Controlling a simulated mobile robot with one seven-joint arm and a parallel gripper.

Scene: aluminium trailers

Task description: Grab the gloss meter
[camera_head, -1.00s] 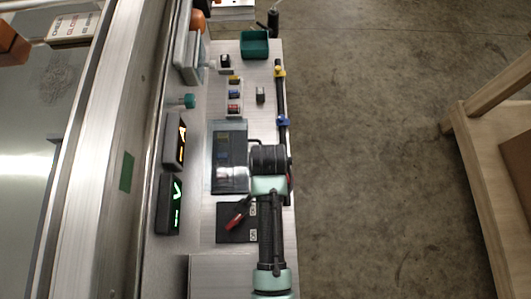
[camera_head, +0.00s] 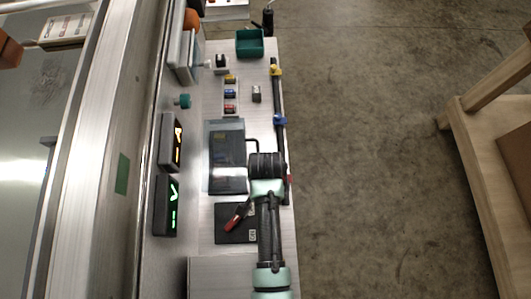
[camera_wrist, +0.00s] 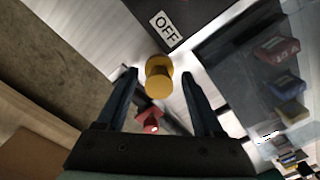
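I cannot tell for sure which object is the gloss meter. A small grey block (camera_head: 256,94) stands on the metal ledge beside a strip of coloured blocks (camera_head: 231,95), and is one possible match. My arm reaches over the ledge's right part, and its wrist hides my fingertips in the head view. In the wrist view my gripper (camera_wrist: 158,78) is open, its two dark fingers apart. A yellow round knob (camera_wrist: 158,85) and a red piece (camera_wrist: 149,120) show between the fingers; contact is not visible.
A dark glossy case (camera_head: 227,165) and a switch panel (camera_head: 236,225) with a red lever lie left of my arm. Two lit displays (camera_head: 171,142) are on the wall side. A green bin (camera_head: 250,43) is at the far end. Open floor (camera_head: 365,150) lies right, before a wooden frame (camera_head: 475,150).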

